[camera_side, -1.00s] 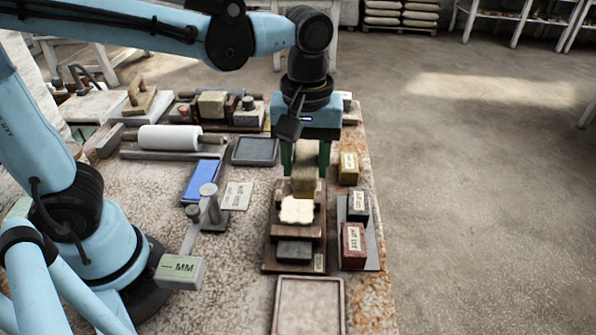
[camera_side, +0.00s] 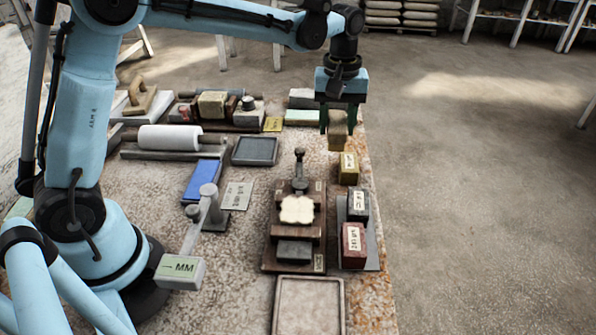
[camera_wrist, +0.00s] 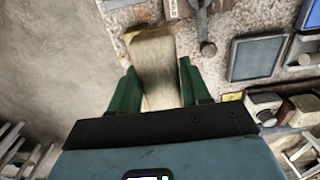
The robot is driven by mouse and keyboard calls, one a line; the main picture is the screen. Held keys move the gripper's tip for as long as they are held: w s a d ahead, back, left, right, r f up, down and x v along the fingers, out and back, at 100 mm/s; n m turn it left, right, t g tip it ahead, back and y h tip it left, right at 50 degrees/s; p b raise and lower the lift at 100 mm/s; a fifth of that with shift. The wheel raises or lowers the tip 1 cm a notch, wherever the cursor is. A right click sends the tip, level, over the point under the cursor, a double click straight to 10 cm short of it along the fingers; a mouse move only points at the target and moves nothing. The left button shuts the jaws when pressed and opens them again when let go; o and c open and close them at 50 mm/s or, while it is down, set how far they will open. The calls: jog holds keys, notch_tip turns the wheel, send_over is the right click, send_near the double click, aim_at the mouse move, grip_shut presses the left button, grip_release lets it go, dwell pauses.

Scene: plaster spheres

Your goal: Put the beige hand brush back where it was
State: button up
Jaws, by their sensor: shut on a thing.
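My gripper (camera_side: 338,116) is shut on the beige hand brush (camera_side: 338,133), a small block with pale bristles. It hangs above the table's right edge, just behind a yellow labelled block (camera_side: 348,168). I cannot tell how high it is above the table. In the wrist view the brush (camera_wrist: 158,75) sits between the green fingers of my gripper (camera_wrist: 155,85), and its far end covers part of the yellow block (camera_wrist: 133,33).
A dark wooden stand (camera_side: 265,262) with a cream scalloped plate (camera_side: 297,209) is left of the labelled blocks. A black block (camera_side: 358,203) and a red block (camera_side: 353,245) stand on a grey plate. An empty tray (camera_side: 309,310) is in front. Open floor lies to the right.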

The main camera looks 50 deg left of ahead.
jog(key=w+a+f, duration=0.1)
jog(key=a+f, duration=0.1)
jog(key=a, duration=0.1)
jog(key=w+a+f, duration=0.1)
jog(key=a+f, duration=0.1)
jog(key=a, duration=0.1)
jog(key=w+a+f, duration=0.2)
jog(key=a, duration=0.1)
jog(key=shift+f, duration=2.05)
jog(key=shift+f, duration=0.1)
jog(key=o, duration=0.9)
jog(key=shift+o, duration=0.2)
notch_tip(320, 180, up, 12)
jog(key=s+d+r+m+t, duration=0.3)
jog(key=s+r+m, duration=0.15)
jog(key=s, duration=0.55)
jog(key=s+d+f+m+t, duration=0.1)
jog(key=s+f+m+t, duration=0.1)
jog(key=s, duration=0.3)
jog(key=s+d+f+m+t, duration=0.1)
jog(key=s+f+m+t, duration=0.1)
jog(key=s, duration=0.4)
jog(key=shift+d+f, duration=0.15)
jog(key=shift+d, duration=0.1)
